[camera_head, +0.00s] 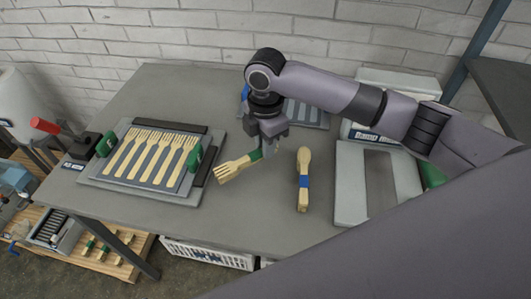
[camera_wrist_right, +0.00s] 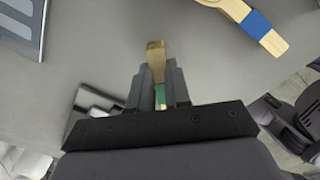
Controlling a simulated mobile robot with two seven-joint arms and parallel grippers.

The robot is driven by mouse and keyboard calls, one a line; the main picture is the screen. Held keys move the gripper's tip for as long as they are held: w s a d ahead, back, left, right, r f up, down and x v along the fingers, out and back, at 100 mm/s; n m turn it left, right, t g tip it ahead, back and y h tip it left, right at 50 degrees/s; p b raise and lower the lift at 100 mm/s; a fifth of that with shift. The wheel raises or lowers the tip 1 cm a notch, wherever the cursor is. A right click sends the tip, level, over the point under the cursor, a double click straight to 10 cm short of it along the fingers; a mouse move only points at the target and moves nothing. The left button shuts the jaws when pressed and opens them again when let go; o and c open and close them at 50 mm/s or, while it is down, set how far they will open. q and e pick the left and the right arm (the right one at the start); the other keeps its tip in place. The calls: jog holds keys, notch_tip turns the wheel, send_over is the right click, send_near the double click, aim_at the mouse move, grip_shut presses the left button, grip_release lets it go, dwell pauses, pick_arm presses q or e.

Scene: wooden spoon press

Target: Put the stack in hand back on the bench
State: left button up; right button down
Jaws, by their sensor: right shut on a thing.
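A stack of wooden forks (camera_head: 235,166) with a green band is in my right gripper (camera_head: 266,148), tines pointing left, above the grey bench (camera_head: 262,216). In the right wrist view my right gripper (camera_wrist_right: 160,88) is shut on the fork stack (camera_wrist_right: 155,56); its green band shows between the fingers. Most of the stack is hidden there. I cannot tell whether the stack touches the bench. My left gripper is not in view.
A blue-banded spoon stack (camera_head: 303,181) lies right of the gripper; it also shows in the wrist view (camera_wrist_right: 257,24). A press tray (camera_head: 108,183) with several forks is at left, a grey frame (camera_head: 348,186) at right. The bench front is clear.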

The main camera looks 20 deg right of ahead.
jog(key=shift+f, duration=1.7)
jog(key=shift+f, duration=0.15)
jog(key=c, duration=1.1)
grip_release()
notch_tip(320, 180, up, 12)
jog(key=shift+r, duration=0.2)
jog(key=shift+s+f, duration=0.1)
